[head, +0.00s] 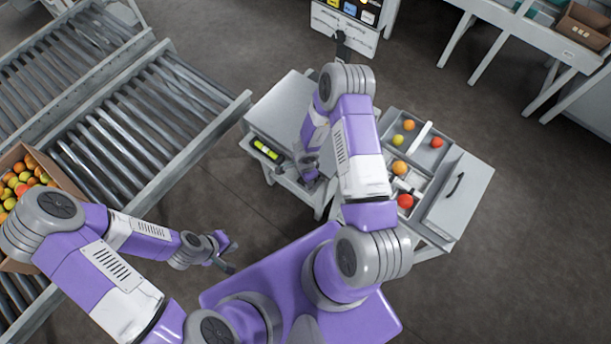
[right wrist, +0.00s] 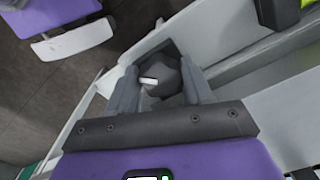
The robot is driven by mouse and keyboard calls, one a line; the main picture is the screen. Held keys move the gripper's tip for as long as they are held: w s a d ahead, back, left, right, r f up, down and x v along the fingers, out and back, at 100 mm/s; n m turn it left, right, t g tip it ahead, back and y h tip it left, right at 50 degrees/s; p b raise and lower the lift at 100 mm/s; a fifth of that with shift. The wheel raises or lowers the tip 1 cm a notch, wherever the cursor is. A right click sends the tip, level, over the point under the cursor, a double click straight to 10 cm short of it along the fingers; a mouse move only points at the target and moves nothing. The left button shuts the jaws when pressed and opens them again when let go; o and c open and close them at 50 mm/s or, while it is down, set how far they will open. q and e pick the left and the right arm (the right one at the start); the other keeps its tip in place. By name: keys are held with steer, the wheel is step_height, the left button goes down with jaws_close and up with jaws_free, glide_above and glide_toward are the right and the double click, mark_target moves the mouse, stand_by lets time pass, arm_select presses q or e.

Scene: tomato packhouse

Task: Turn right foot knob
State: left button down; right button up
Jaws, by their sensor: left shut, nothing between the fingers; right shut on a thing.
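The foot knob (right wrist: 168,82) is dark grey with a white mark on its face and shows in the right wrist view, beside a pale frame bar. My right gripper (right wrist: 160,88) is shut on it, one finger on each side. In the head view my right gripper (head: 309,172) is low at the front of the grey machine (head: 285,112), partly covered by my own arm, and the knob cannot be made out there. My left gripper (head: 229,256) is shut and empty, over the floor at lower left, apart from everything.
Roller conveyors (head: 130,130) run along the left, with a carton (head: 12,158) of tomatoes on them. A sorting tray (head: 436,178) with several red, orange and yellow-green tomatoes is right of the machine. A sign (head: 345,32) stands behind. Open floor lies at right.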

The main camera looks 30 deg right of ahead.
stand_by(0.4)
steer(key=o, duration=1)
steer(key=shift+o, duration=0.2)
steer(key=shift+r, duration=0.1)
step_height(320, 180, up, 8)
steer(key=p, duration=0.3)
steer(key=shift+f+p, duration=0.25)
steer(key=shift+p, duration=0.15)
steer(key=shift+s+a+f+n, duration=0.1)
steer(key=shift+s+a+n, duration=0.15)
steer(key=shift+s+n, duration=0.2)
steer(key=s+a+r+n+y+b, duration=0.1)
steer(key=s+a+n+y, duration=0.3)
steer(key=s+a+n, duration=0.6)
steer(key=a+r+n, duration=0.1)
steer(key=a+n, duration=0.2)
steer(key=n, duration=0.2)
steer(key=shift+s+r+t+b, duration=0.2)
steer(key=shift+r+t+b, duration=0.1)
steer(key=shift+r, duration=0.05)
